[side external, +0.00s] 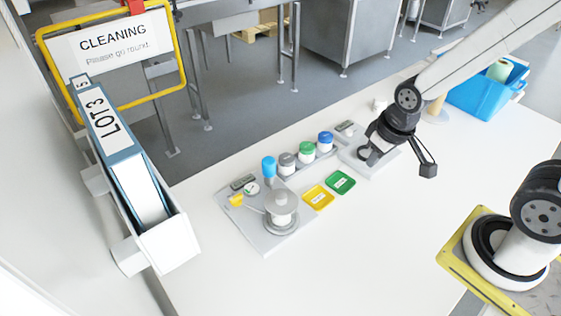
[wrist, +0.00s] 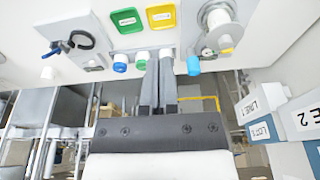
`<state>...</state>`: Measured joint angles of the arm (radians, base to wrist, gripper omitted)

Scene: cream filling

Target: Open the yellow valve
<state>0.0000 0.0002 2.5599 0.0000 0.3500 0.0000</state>
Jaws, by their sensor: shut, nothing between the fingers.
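The yellow valve (side external: 236,200) is a small yellow part at the back left edge of the filling station's grey plate (side external: 268,240). It shows small in the wrist view (wrist: 227,50), beside the white round hopper; its handle position is too small to tell. The hopper (side external: 281,207) stands on the same plate. My gripper (side external: 371,131) is dark and hangs at the right part of the bench, well apart from the valve. In the wrist view its fingers (wrist: 158,62) are together and empty, pointing toward the row of bottles.
A blue-topped bottle (side external: 268,168) stands close behind the hopper. Capped jars (side external: 307,152) stand in a row, with yellow (side external: 318,196) and green (side external: 341,182) trays in front. A blue bin (side external: 487,92) is at the back right. The front of the bench is clear.

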